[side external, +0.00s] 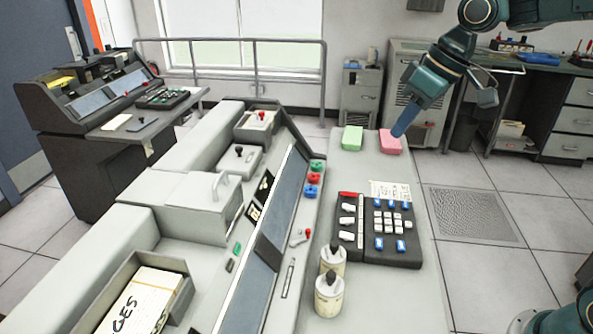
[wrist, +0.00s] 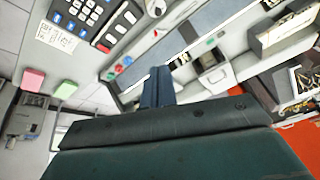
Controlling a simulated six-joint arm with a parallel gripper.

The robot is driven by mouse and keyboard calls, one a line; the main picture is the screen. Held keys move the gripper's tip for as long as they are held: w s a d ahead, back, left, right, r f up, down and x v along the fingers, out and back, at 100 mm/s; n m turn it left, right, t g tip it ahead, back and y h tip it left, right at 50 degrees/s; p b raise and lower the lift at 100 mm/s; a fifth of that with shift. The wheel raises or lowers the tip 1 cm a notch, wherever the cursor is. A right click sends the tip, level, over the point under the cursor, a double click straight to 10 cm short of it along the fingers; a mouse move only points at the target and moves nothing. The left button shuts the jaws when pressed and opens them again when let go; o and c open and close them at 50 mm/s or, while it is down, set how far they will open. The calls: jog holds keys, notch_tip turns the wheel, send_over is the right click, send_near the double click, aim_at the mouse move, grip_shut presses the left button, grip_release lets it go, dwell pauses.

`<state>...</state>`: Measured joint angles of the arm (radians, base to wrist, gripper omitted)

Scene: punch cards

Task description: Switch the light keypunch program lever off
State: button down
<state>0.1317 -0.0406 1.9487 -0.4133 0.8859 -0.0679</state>
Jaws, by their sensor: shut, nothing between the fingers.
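The light keypunch (side external: 180,190) is the long pale grey machine across the middle of the side external view. A small red-tipped lever (side external: 301,237) stands on its sloped front panel, right of the dark strip. I cannot tell its setting. A similar red-tipped lever shows small in the wrist view (wrist: 155,35). My gripper (side external: 397,131) is shut and empty, pointing down at the right; in the picture its tip overlaps a pink block's edge, and I cannot tell the height. It also shows in the wrist view (wrist: 158,85), well apart from the lever.
The pink block (side external: 389,144) and a green block (side external: 352,138) lie on the desk's far end. A black keyboard (side external: 377,228) and two cream bottles (side external: 329,293) stand near the lever. Red, green and blue knobs (side external: 314,178) line the panel. A dark machine (side external: 85,110) stands back left.

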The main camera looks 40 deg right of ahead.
jog(key=w+d+f+n+g+y, duration=0.25)
jog(key=w+f, duration=0.75)
jog(key=w, duration=0.5)
jog(key=w+d+f+n+y, duration=0.1)
jog(key=w+f, duration=0.1)
jog(key=f, duration=0.5)
jog(key=w+d+f+n+y, duration=0.1)
jog(key=w+f, duration=0.2)
jog(key=f, duration=0.5)
jog(key=shift+d+f+g, duration=0.3)
jog(key=shift+d+g, duration=0.05)
jog(key=shift+d, duration=0.05)
jog(key=s+a+f, duration=0.1)
jog(key=a+f, duration=0.7)
jog(key=a, duration=0.1)
jog(key=shift+s, duration=0.4)
jog(key=shift+a+f, duration=0.1)
